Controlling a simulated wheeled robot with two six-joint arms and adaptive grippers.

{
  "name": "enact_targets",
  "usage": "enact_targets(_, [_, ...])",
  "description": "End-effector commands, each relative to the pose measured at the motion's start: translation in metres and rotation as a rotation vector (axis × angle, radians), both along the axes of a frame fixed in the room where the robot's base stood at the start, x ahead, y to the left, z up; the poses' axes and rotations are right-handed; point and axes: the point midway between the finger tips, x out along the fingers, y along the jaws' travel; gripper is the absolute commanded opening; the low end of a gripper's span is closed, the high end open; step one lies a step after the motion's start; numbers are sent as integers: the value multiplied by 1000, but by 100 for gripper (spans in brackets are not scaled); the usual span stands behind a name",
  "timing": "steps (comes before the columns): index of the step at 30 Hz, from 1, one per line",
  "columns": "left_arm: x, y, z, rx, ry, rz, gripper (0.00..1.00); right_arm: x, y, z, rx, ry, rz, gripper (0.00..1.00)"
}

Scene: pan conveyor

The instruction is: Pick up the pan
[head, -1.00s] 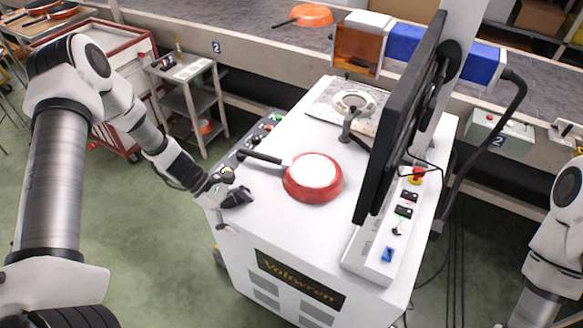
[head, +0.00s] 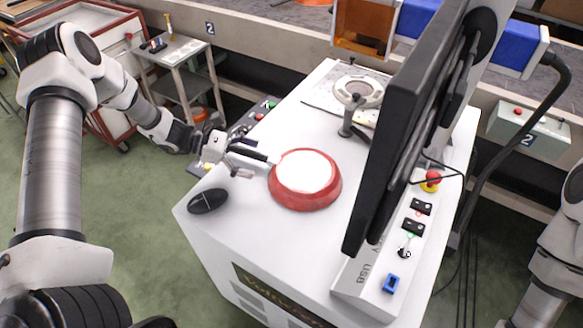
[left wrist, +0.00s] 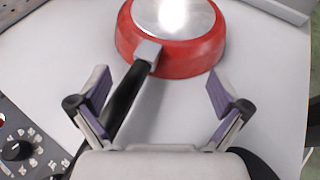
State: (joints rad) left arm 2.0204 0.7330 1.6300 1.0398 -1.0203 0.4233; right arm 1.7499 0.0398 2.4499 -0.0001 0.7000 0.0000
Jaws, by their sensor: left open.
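The red pan (head: 275,190) lies on the white machine top (head: 240,225), its pale round metal face up. Its red side and shiny face also show in the left wrist view (left wrist: 185,55). Its black handle (left wrist: 125,92) points toward my left gripper. My left gripper (head: 248,163) is open at the handle, its fingers spread. In the left wrist view the handle runs between the two fingers (left wrist: 160,92), closer to the left one. The handle's far end is hidden by the gripper. My right arm shows at the right edge, but its gripper is out of view.
A black monitor (head: 410,130) stands just right of the pan. A round grey fixture (head: 357,90) sits behind it. A dark oval object (head: 208,201) lies near the machine's left corner. Buttons and a red stop knob (head: 432,177) are at the right.

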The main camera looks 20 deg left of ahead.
Motion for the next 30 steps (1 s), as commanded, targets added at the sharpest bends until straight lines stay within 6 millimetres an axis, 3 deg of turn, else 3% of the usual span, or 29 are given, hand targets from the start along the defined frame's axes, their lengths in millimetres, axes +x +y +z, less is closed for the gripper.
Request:
enact_targets(9, [17, -44, -16, 2, 1, -4, 100, 0, 0, 10, 0, 0, 0, 40])
enact_targets(17, [19, -48, -19, 0, -1, 0, 100, 0, 0, 10, 0, 0, 0, 40])
enact_targets(25, [19, -48, -19, 0, 0, 0, 4, 0, 0, 10, 0, 0, 0, 40])
enact_targets(26, [19, -48, -19, 0, 0, -1, 0, 0, 0, 10, 0, 0, 0, 40])
enact_targets(30, [18, -48, -20, 1, 2, -1, 0, 0, 0, 10, 0, 0, 0, 40])
